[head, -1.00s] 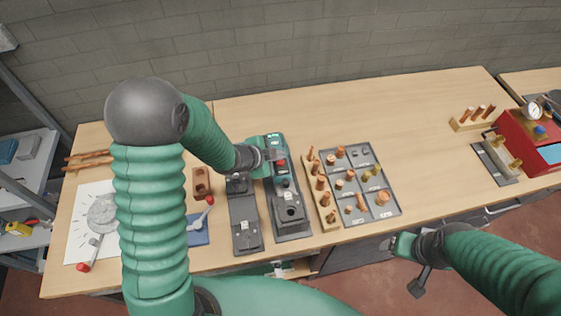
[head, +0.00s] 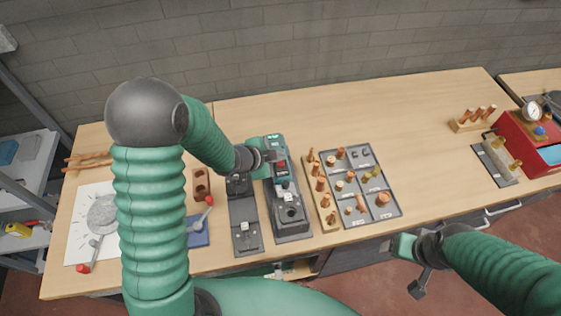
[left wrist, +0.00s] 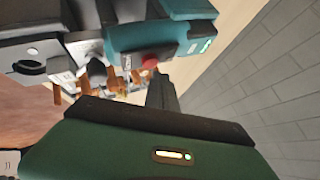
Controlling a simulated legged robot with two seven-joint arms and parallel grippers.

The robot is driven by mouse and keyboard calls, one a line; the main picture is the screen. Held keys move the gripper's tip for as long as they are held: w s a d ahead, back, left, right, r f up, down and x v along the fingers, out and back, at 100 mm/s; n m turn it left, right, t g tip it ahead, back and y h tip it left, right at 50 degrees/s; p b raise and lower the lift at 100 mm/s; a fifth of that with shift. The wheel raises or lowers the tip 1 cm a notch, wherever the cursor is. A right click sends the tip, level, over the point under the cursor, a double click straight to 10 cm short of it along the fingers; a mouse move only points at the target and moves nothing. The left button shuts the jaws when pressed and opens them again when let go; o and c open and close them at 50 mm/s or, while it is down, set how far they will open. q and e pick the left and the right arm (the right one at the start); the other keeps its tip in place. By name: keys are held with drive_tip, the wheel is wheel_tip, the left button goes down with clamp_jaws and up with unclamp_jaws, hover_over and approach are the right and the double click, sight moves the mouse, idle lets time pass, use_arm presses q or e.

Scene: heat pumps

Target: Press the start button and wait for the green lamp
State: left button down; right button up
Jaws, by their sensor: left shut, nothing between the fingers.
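The press machine (head: 288,211) stands on the bench, with a teal head above a dark base. A red button (head: 281,164) sits on its teal head and also shows in the left wrist view (left wrist: 150,62). A small bright green patch (left wrist: 205,45) shows on the teal head; I cannot tell whether it is a lamp or a display. My left gripper (head: 270,156) is shut and empty close beside the red button. I cannot tell whether it touches. My right gripper (head: 419,286) hangs in front of the bench edge, away from the machine; its jaws are unclear.
A grey tray (head: 356,212) and a wooden rack (head: 326,213) with copper pieces stand right of the machine. A dark fixture (head: 244,225) stands close on its left. A red device with a gauge (head: 527,142) is at far right. The bench's middle right is clear.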

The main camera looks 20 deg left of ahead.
sight(278, 164)
idle(0.7)
use_arm(q)
drive_tip(key=shift+f+b, duration=0.3)
drive_tip(key=shift+f, duration=0.05)
drive_tip(key=shift+f+b, duration=0.4)
drive_tip(key=shift+f, duration=0.05)
idle(0.4)
drive_tip(key=shift+r, duration=0.15)
drive_tip(key=shift+r+p, duration=0.7)
drive_tip(key=shift+p, duration=0.1)
wheel_tip(278, 164, up, 5)
drive_tip(key=p, duration=0.4)
drive_tip(key=shift+r+p, duration=0.1)
drive_tip(key=shift+p, duration=0.3)
